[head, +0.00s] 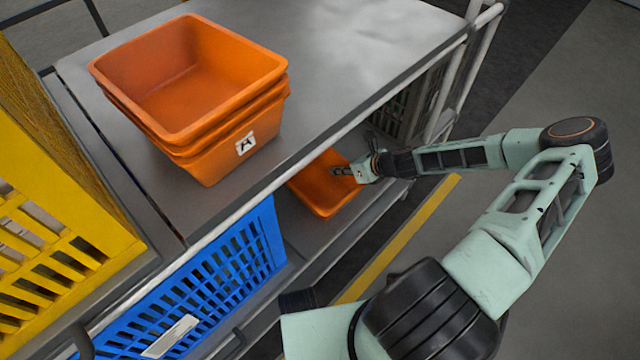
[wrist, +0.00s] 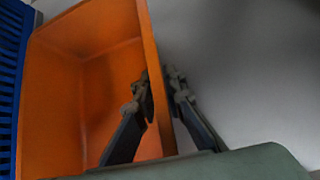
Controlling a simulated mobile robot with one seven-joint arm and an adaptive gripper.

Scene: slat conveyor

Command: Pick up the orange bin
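An orange bin (head: 318,190) is at the lower shelf, partly hidden under the upper deck's edge in the head view. It looks empty, and it fills the left-centre of the wrist view (wrist: 60,110). My gripper (head: 345,171) is at its right wall. In the wrist view my gripper (wrist: 159,88) has one finger inside the bin and the other outside, with the wall between the close-set tips. The fingers look shut on that wall. I cannot tell whether the bin touches the shelf.
A stack of orange bins (head: 215,160) with a label stands on the grey upper deck (head: 350,50). A blue crate (head: 235,262) is left of the lower bin, close beside it. A yellow crate (head: 60,180) stands at far left. The lower shelf right of the bin is bare.

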